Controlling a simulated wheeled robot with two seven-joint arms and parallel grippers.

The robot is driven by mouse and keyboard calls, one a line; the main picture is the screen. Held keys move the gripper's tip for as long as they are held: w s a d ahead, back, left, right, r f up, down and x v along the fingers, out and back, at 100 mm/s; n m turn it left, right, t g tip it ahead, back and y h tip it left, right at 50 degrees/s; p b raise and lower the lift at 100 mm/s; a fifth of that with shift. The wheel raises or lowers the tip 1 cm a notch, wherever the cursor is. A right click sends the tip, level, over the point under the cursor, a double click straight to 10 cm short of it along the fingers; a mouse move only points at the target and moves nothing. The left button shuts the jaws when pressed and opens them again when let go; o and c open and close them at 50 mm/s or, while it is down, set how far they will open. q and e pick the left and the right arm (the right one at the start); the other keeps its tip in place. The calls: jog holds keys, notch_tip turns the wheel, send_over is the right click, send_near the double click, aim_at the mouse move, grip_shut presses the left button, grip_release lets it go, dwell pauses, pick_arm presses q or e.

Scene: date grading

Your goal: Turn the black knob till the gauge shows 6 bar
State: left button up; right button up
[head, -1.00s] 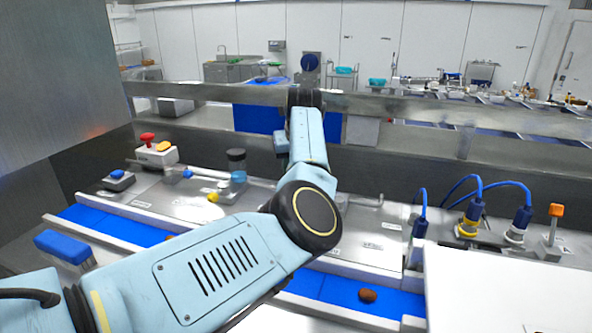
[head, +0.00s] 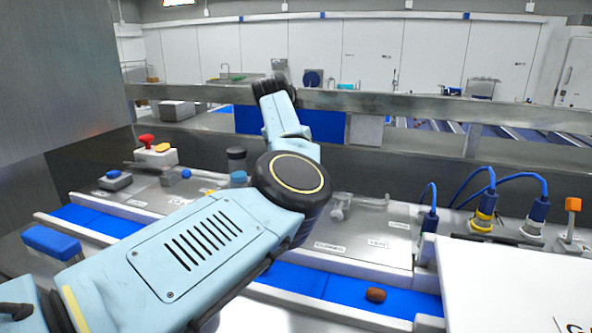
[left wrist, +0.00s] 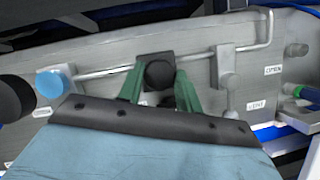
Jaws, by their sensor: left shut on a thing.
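In the left wrist view, the black knob (left wrist: 159,75) sits on a dark block on the metal panel, in line with a thin pipe. The two green fingers of my left gripper (left wrist: 160,92) stand on either side of it, shut on it. In the head view my left arm reaches over the panel, and its own links hide the gripper and the knob. I cannot make out the gauge or its reading in either view. My right gripper is not in view.
A blue knob (left wrist: 51,83) sits left of the black one. The pipe (left wrist: 215,50) bends up at the right. Blue and yellow plugs (head: 483,212) stand at the right. A brown date (head: 375,295) lies on the blue belt (head: 330,287). A metal rail (head: 400,103) crosses behind.

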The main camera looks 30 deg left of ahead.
pick_arm(q)
jog(key=shift+m+h+b, duration=0.45)
jog(key=shift+m+h, duration=0.05)
jog(key=shift+m, duration=0.8)
jog(key=shift+a, duration=0.1)
jog(key=o, duration=1)
jog(key=shift+g, duration=0.3)
jog(key=shift+r, duration=0.1)
jog(key=b+v, duration=0.2)
jog(key=v, duration=1.1)
jog(key=shift+s+r, duration=0.1)
jog(key=shift+s, duration=0.05)
